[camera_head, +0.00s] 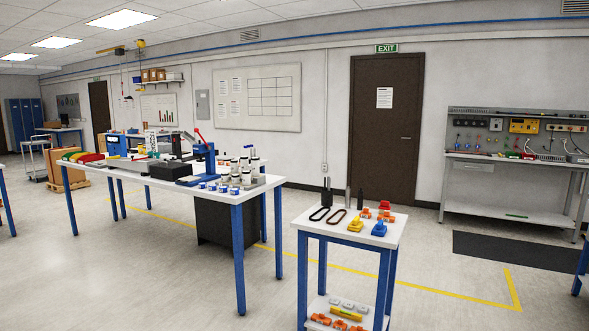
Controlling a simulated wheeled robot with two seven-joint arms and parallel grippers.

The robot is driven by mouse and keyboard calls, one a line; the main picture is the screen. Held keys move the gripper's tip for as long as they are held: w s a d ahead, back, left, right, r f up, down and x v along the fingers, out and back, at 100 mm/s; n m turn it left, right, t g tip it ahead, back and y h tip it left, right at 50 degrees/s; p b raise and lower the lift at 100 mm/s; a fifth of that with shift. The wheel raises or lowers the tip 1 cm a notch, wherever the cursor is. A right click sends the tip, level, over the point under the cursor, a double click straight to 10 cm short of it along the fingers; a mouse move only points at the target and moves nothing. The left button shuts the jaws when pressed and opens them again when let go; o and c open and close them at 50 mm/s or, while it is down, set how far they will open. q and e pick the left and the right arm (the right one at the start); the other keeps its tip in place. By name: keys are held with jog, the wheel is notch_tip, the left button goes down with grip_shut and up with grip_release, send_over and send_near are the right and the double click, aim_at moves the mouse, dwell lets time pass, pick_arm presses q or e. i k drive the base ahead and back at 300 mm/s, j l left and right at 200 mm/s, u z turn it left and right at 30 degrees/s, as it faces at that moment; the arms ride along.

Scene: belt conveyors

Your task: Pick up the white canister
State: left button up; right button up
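A cluster of small white and grey cylinders stands upright near the right end of the long blue-legged table (262,186) in the middle left. One of them is a white canister (246,177) near the front of the cluster. They are small and overlap, so I cannot tell which one the task means. Neither of my grippers shows in the head view.
A blue press with a red handle (198,133) stands left of the cylinders. Low blue and white pieces (225,188) lie in front. A smaller cart (340,234) with belts and orange, yellow and red parts stands at right. Floor in front is clear.

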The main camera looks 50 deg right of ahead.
aim_at(255, 161)
jog(key=i+l+z, duration=0.2)
jog(key=i+z, duration=1.05)
jog(key=i+j, duration=0.2)
jog(key=i, duration=0.25)
jog(key=i+j+z, duration=0.1)
jog(key=i, duration=0.35)
jog(key=i+j, duration=0.3)
jog(key=i+j+z, duration=0.1)
jog(key=i+j, duration=0.15)
jog(key=i, duration=0.3)
